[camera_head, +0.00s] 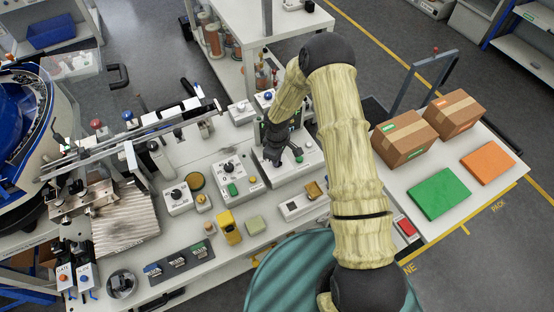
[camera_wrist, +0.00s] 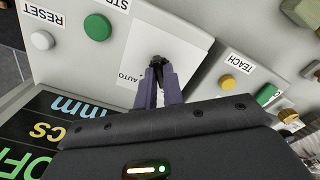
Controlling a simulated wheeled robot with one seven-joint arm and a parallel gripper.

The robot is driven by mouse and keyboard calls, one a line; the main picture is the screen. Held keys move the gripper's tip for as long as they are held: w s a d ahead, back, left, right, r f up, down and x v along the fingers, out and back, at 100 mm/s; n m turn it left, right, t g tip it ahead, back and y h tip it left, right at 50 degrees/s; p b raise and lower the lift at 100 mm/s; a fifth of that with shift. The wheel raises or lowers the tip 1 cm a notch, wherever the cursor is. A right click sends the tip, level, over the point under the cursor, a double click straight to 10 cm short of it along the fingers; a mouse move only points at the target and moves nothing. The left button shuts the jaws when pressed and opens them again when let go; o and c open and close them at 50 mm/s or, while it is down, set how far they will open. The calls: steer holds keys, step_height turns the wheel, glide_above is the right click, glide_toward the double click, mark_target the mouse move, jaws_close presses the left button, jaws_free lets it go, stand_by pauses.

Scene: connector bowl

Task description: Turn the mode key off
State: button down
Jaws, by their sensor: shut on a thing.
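The mode key (camera_wrist: 156,60) is a small dark piece on a white plate with an AUTO label, in the wrist view. My gripper (camera_wrist: 158,78) is shut on it, with the two purple-grey fingers on either side. The fingers hide most of the key and part of the plate's lettering, so I cannot tell its exact angle. In the head view my gripper (camera_head: 276,158) is down at a light grey control box (camera_head: 286,174) on the bench, and the key is hidden there by the gripper.
In the wrist view a green button (camera_wrist: 97,27) and a white RESET button (camera_wrist: 42,41) are left of the key. A yellow TEACH button (camera_wrist: 227,82) is right. In the head view, a knob box (camera_head: 178,200) and a yellow item (camera_head: 229,228) stand nearby.

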steer(key=shift+n, duration=0.8)
steer(key=c, duration=1.5)
jaws_free()
steer(key=shift+r, duration=0.1)
step_height(320, 180, up, 17)
steer(key=b, duration=0.3)
steer(key=shift+r, duration=0.15)
